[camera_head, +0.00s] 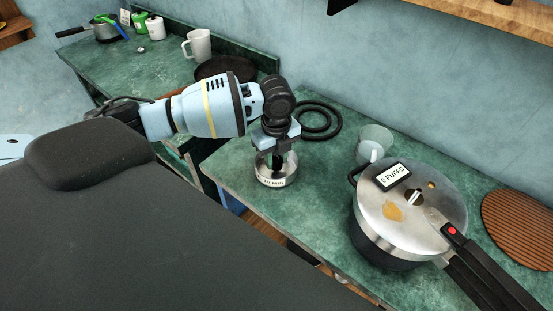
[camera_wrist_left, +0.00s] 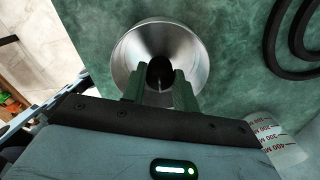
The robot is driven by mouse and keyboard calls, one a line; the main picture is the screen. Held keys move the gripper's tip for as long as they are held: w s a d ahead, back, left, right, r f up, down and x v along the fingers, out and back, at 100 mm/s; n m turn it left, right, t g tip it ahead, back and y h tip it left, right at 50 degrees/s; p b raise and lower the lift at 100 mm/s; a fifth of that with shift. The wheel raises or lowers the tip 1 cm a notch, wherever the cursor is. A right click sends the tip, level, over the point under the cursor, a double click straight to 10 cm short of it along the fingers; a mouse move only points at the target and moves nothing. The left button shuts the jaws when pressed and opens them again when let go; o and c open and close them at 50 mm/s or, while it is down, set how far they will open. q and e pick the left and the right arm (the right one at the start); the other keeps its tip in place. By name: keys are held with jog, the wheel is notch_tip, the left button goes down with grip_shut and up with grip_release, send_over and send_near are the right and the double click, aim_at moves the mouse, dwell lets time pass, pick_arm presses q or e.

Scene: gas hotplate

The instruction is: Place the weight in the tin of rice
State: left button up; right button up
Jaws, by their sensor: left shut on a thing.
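A small round silver metal tin (camera_head: 272,180) with a white label stands on the green counter, right below my left gripper. Whether the weight touches the bottom is hidden. I cannot make out rice. My right gripper is in neither view.
Black rings (camera_head: 323,120) lie behind the gripper. A ribbed brown mat (camera_head: 520,232) is at far right. A mug (camera_head: 199,46) stands further back.

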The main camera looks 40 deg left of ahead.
aim_at(276, 158)
pick_arm(q)
jog(key=shift+f, duration=0.65)
jog(key=shift+f, duration=0.2)
jog(key=o, duration=1)
notch_tip(276, 158, up, 12)
jog(key=shift+r+p, duration=0.2)
jog(key=shift+p, duration=0.25)
